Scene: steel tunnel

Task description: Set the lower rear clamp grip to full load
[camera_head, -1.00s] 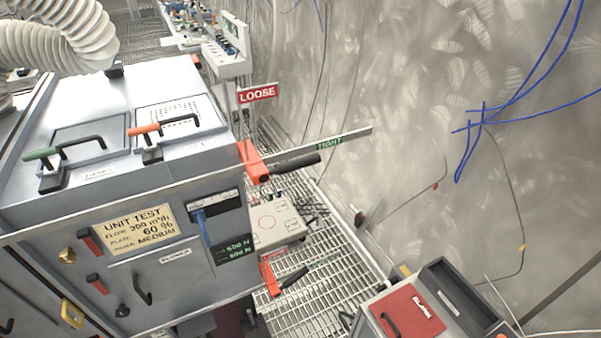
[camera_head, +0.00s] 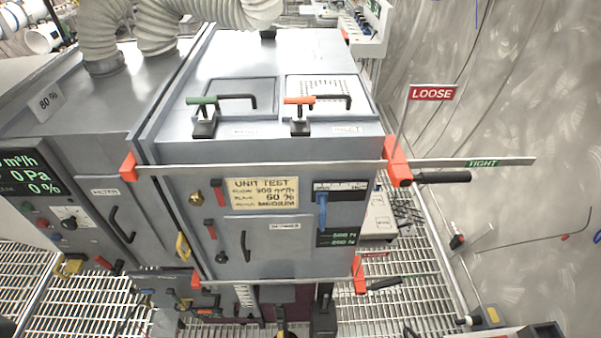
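A lower bar clamp runs across the foot of the grey unit's front. Its red jaws sit at the left (camera_head: 196,280) and right (camera_head: 359,275), and its black grip (camera_head: 384,284) points right, close to the bar. A small red tag (camera_head: 375,254) stands above that grip, too small to read. An upper clamp bar (camera_head: 280,169) crosses higher up, with a red head (camera_head: 397,160) and a black grip (camera_head: 443,177) pointing right, near its TIGHT mark (camera_head: 483,163). I cannot tell which clamp is a rear one. A dark readout (camera_head: 340,238) shows two newton lines, blurred. Neither gripper is in view.
The unit's top has green (camera_head: 202,101) and orange (camera_head: 299,101) handles. A LOOSE sign (camera_head: 432,92) rises above the upper clamp. Grated floor (camera_head: 420,315) lies to the right, before the tunnel wall (camera_head: 530,130). A filter unit (camera_head: 100,170) adjoins on the left.

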